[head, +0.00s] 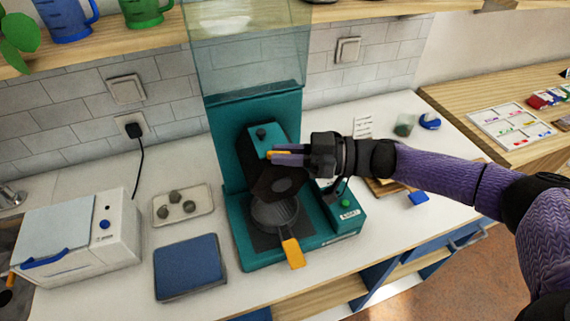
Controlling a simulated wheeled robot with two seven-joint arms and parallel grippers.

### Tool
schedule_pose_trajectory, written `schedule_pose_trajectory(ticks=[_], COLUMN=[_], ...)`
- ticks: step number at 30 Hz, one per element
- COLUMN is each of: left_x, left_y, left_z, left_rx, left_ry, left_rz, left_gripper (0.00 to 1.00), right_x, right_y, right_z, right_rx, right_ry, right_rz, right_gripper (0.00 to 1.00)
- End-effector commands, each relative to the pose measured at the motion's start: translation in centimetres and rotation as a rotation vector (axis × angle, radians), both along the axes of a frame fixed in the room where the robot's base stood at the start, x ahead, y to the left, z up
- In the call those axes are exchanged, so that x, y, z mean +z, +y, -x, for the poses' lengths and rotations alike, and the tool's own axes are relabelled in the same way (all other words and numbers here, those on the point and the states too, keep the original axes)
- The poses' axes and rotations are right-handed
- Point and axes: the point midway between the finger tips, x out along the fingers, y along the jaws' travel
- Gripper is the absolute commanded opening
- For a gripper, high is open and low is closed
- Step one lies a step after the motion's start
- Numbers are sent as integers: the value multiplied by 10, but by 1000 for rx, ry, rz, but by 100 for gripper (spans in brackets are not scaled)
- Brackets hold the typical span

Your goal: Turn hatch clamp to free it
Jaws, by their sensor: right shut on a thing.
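The teal machine (237,190) stands on the white counter in the middle, under a clear raised panel. My right gripper (280,157) reaches in from the right in front of its upper part. It is shut on a small orange piece, which looks like the hatch clamp (277,153); only a little of it shows between the fingers. Below it is a dark part with an oval face (280,185). Lower down, a round dark ribbed plate (273,213) has an orange handle (292,253) pointing toward the front. My left gripper is out of view.
A white box appliance (120,235) with a blue handle stands at left. A tray (160,215) with several grey lumps and a blue pad (187,262) lie beside the machine. A small glass (405,125) and blue items stand at right, behind my arm.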

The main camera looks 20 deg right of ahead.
Motion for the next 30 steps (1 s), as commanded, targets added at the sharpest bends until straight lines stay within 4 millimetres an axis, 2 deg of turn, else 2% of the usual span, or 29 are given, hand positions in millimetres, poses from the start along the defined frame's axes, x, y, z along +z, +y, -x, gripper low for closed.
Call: schedule_pose_trajectory(ticks=[3,15,30], left_x=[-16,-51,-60], left_y=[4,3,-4], left_z=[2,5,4], left_rx=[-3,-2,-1], left_ry=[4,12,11], left_rz=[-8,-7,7], left_gripper=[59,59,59], right_x=[-4,-2,2], right_y=[0,0,1], right_z=[-3,-4,-4], right_rx=[95,343,425], right_ry=[-3,-1,-2], right_rz=[0,-4,-6], right_gripper=[0,0,0])
